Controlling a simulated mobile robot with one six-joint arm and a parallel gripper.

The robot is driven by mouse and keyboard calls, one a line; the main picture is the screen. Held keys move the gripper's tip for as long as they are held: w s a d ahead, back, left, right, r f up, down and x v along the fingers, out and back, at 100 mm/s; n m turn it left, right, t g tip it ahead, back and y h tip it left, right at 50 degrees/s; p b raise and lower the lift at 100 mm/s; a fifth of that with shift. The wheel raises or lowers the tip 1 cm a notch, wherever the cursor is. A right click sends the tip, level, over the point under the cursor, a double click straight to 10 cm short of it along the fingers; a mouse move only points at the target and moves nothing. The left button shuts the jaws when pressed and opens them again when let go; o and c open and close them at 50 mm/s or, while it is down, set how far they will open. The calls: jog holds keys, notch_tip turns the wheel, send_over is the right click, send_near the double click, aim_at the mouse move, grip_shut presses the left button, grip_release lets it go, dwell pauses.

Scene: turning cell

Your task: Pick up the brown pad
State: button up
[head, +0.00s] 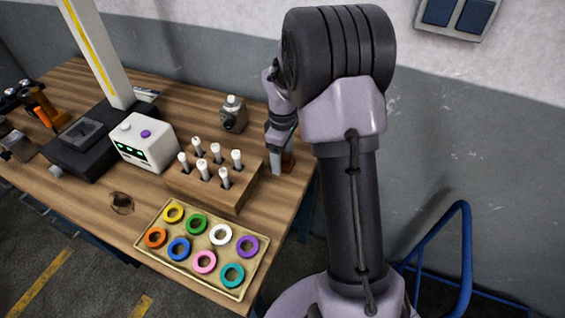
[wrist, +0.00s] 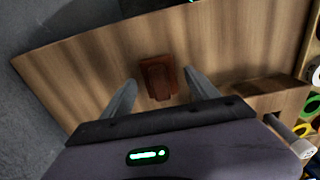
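The brown pad (wrist: 158,78) lies on the wooden table in the wrist view, a small reddish-brown block with a raised part on it. In the head view a bit of it (head: 288,162) shows beside my gripper, mostly hidden by the gripper and arm. My gripper (wrist: 158,84) is open, with one finger on each side of the pad in the wrist view. No contact between fingers and pad is visible. I cannot tell how high the fingertips are above the table.
A wooden block (head: 215,186) with several white-topped tools stands left of my gripper. A tray (head: 152,254) of coloured rings lies at the table's front. A small grey device (head: 234,115) stands behind. A white box (head: 144,143) is further left. The table's right edge is close.

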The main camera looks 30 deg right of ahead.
jog(key=c, duration=1.3)
notch_tip(320, 180, up, 10)
jog(key=p, duration=0.4)
